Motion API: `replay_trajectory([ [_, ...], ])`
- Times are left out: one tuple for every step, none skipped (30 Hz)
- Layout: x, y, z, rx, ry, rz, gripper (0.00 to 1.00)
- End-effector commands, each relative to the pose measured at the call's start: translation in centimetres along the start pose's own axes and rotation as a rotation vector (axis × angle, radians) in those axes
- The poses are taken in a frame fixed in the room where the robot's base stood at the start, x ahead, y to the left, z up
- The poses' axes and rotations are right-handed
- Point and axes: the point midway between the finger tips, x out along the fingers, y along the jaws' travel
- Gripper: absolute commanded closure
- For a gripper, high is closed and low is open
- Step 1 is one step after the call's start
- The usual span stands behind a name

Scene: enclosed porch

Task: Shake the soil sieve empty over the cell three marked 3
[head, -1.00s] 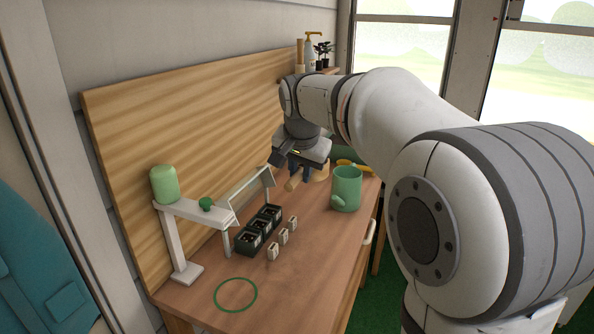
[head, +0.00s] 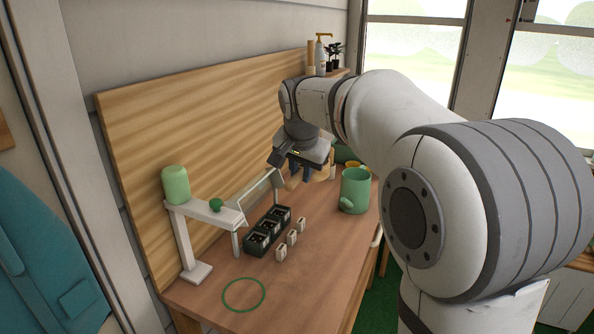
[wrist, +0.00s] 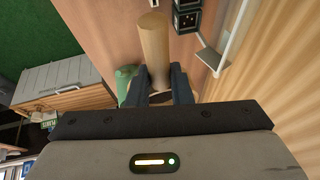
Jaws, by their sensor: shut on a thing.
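My gripper (head: 302,172) is at the far part of the bench, shut on a thick wooden handle (wrist: 153,42) that shows between the fingers in the wrist view. A tan rounded part beside the fingers in the head view (head: 324,172) looks like the soil sieve's rim. The sieve's mesh and any soil are hidden. A dark green strip of three cells (head: 268,231) stands on the bench, nearer than the gripper, with dark contents. Small white markers (head: 292,238) stand along its right side. I cannot read which is 3. My gripper is not over the cells.
A green watering can (head: 355,190) stands to the right. A green ring (head: 244,294) marks clear bench in front.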

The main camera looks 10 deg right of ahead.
Motion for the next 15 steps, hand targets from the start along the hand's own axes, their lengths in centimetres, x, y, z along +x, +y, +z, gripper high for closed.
replay_trajectory([
  [-0.02,-0.04,-0.02,0.0,0.001,0.0,1.0],
  [-0.01,-0.04,-0.02,0.0,0.001,0.0,1.0],
  [-0.01,-0.03,-0.02,0.0,0.001,0.0,1.0],
  [-0.01,-0.03,-0.02,0.0,0.001,0.0,1.0],
  [-0.01,-0.02,-0.02,0.0,0.001,0.0,1.0],
  [-0.01,-0.02,-0.02,0.0,0.001,0.0,1.0],
  [-0.01,-0.02,-0.02,0.0,0.001,0.0,1.0],
  [-0.01,-0.02,-0.02,0.0,0.001,0.0,1.0],
  [-0.01,-0.04,-0.02,0.0,0.001,0.0,1.0],
  [0.0,-0.06,-0.03,0.0,0.0,0.0,1.0],
  [0.0,-0.09,-0.03,0.0,0.0,0.0,1.0],
  [0.01,-0.14,-0.04,0.0,0.0,0.0,1.0],
  [0.02,-0.2,-0.05,0.0,0.0,0.0,1.0],
  [0.03,-0.26,-0.06,0.0,0.0,0.0,1.0],
  [0.05,-0.35,-0.07,0.0,0.001,0.0,1.0],
])
